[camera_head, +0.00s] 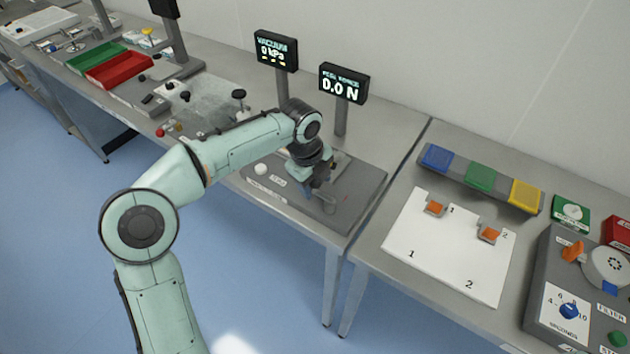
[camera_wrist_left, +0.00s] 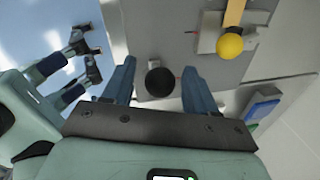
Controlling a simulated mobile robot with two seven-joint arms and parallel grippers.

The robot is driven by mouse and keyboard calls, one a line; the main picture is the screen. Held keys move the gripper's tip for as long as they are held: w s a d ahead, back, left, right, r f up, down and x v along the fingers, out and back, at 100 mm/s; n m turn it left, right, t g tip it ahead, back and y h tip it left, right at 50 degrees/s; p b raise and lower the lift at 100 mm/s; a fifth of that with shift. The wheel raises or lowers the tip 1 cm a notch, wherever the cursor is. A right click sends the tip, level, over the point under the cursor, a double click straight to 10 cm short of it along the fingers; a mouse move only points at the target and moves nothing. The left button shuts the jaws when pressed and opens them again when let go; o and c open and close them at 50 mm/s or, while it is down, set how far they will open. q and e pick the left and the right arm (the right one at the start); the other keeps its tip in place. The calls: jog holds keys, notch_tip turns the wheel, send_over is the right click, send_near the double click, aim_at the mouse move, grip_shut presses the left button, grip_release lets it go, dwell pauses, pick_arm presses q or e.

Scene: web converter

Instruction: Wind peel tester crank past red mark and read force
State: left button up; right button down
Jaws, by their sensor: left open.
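The peel tester's grey base plate (camera_head: 362,203) lies on the metal bench. Its display (camera_head: 343,86) on a post reads "0.0 N". My left gripper (camera_head: 316,190) is over the plate and hides much of the mechanism. In the left wrist view, my left gripper (camera_wrist_left: 157,88) is open, with a round black knob (camera_wrist_left: 160,82) between its fingers and a visible gap on both sides. A yellow ball knob (camera_wrist_left: 230,46) on a yellow bar is farther off. A small red mark (camera_wrist_left: 192,32) shows near it. My right gripper (camera_wrist_left: 80,62) appears open, off the bench.
A vacuum display (camera_head: 276,50) stands at the left of the force display. A white sheet (camera_head: 455,250) with orange clips (camera_head: 434,208) lies on the right bench, in front of coloured bins (camera_head: 480,177). A narrow gap separates the benches.

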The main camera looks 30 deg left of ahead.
pick_arm(q)
jog(key=c, duration=1)
jog(key=shift+s+n, duration=0.1)
jog(key=shift+n, duration=0.2)
jog(key=n, duration=0.1)
jog(key=s+n, duration=0.1)
jog(key=n, duration=0.1)
jog(key=shift+s+d+y+b, duration=0.15)
jog(key=shift+y+b, duration=0.15)
jog(key=shift+y, duration=0.1)
jog(key=n, duration=0.1)
jog(key=s+n, duration=0.1)
jog(key=n, duration=0.3)
jog(key=shift+s+d+y, duration=0.3)
jog(key=shift+d+y, duration=0.1)
jog(key=n, duration=0.2)
jog(key=s+d+n+g, duration=0.1)
jog(key=n, duration=0.2)
jog(key=d+n+y+p, duration=0.1)
jog(key=n, duration=0.2)
jog(key=shift+s+d, duration=0.25)
jog(key=shift+d, duration=0.1)
